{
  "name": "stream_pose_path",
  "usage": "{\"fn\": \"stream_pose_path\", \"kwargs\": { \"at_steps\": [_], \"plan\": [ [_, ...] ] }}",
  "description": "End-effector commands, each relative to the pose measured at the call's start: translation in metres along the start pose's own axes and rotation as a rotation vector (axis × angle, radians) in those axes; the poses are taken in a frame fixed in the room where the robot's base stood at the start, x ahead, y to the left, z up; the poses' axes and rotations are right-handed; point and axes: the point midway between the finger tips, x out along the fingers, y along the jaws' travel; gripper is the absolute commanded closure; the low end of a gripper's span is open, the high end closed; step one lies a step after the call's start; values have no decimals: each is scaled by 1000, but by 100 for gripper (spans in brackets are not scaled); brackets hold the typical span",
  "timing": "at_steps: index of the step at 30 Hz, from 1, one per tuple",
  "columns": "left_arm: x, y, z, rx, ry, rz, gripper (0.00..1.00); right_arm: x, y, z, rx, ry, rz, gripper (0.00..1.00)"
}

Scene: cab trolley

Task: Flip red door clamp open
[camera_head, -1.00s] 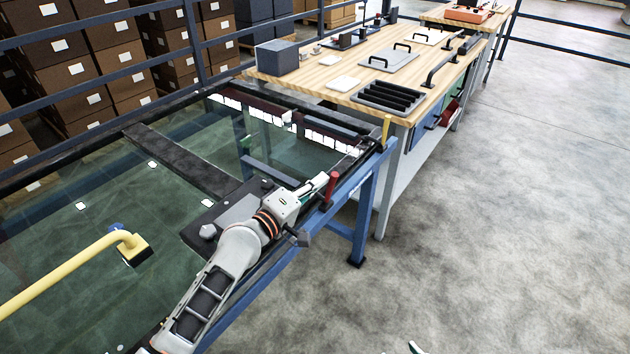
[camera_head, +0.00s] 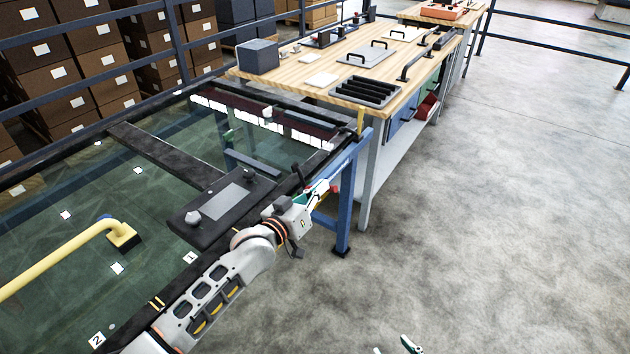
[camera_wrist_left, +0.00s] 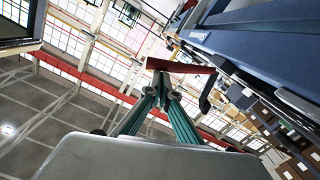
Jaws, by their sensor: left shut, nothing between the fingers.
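The red door clamp (camera_head: 335,189) is at the right edge of the glass-topped frame, near its far corner. Its red handle points outward to the right, largely hidden by my gripper. A dark lever (camera_head: 297,171) stands up just left of it, seemingly the clamp's arm. My left gripper (camera_head: 326,187) is shut and empty, its fingertips at the red handle. In the left wrist view, the red handle (camera_wrist_left: 182,66) lies across just beyond the shut teal fingers (camera_wrist_left: 160,88), with a black bar (camera_wrist_left: 207,90) at its right end. Touching cannot be told. My right gripper (camera_head: 400,346) barely shows at the bottom edge.
A black plate with a grey panel (camera_head: 229,199) and a yellow pipe (camera_head: 75,252) sit left of my arm. A wooden workbench (camera_head: 300,77) with a grey box (camera_head: 258,56) stands behind. The floor to the right is clear.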

Motion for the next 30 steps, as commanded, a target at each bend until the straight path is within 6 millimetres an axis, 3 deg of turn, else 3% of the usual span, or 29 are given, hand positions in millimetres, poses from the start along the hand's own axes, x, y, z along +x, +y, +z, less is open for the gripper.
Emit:
{"fn": "stream_pose_path", "kwargs": {
  "at_steps": [13, 30],
  "plan": [
    [1, 5, 24, 264, 0, -13, 100, -1, 0, 2, 0, -6, -1, 57],
    [1, 4, 30, 318, -3, -17, 100, -1, -1, 3, 0, -8, -1, 57]
  ]
}}
